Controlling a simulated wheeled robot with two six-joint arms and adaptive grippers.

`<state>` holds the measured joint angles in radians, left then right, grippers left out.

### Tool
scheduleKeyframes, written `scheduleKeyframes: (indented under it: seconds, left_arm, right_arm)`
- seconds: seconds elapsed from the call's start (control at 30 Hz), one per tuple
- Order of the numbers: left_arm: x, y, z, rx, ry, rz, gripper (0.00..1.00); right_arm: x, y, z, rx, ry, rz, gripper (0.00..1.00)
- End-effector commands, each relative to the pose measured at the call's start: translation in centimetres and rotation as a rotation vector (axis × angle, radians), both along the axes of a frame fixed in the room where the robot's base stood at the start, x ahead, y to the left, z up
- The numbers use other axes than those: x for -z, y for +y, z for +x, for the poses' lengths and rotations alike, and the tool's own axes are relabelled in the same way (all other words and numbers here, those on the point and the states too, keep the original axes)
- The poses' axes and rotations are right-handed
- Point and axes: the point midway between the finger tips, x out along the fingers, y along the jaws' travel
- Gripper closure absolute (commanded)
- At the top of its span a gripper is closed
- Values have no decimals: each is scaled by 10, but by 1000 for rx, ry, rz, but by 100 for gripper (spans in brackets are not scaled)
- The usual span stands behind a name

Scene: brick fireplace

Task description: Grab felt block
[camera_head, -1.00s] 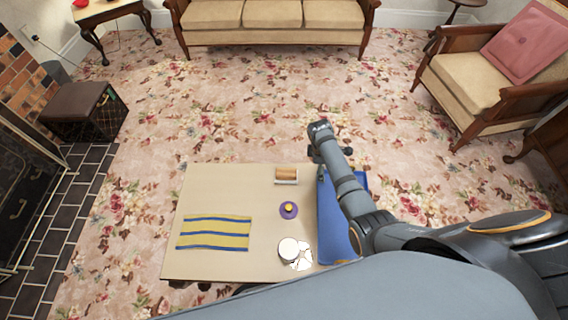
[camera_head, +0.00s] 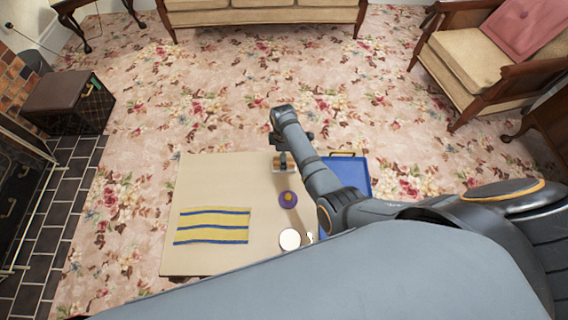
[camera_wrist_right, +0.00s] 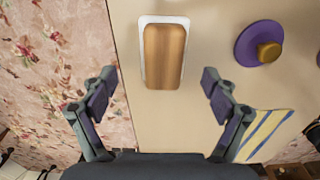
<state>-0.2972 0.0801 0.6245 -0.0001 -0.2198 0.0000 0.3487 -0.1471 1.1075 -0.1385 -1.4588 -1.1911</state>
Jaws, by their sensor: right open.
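The felt block (camera_wrist_right: 164,55) appears to be the brown wood-topped block with a white border in the right wrist view. It lies flat near the table's far edge; in the head view the block (camera_head: 279,168) is partly hidden by my right arm. My right gripper (camera_wrist_right: 158,80) is open and empty above the table. In the wrist view the block lies between the lines of the two fingers, mostly beyond their tips, and no finger visibly touches it. My left gripper is in neither view.
Carpet surrounds the table; an armchair (camera_head: 470,65) stands back right.

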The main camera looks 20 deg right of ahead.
Motion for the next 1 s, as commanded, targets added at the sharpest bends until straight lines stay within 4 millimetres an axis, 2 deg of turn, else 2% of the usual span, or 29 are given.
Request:
scheduleKeyframes:
  seconds: [0.03, 0.1, 0.2, 0.47, 1.0]
  left_arm:
    - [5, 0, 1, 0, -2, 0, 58]
    - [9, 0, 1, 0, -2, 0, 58]
    - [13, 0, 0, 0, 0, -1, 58]
    - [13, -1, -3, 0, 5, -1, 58]
    - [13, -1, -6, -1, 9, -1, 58]
  right_arm:
    - [14, -1, -4, 0, 6, -1, 13]
    - [26, -1, -7, 0, 5, 0, 13]
    - [37, -1, -5, 0, 3, -1, 13]
    - [39, -1, -5, 0, 1, -1, 13]
    - [40, -1, -6, 0, 3, -1, 85]
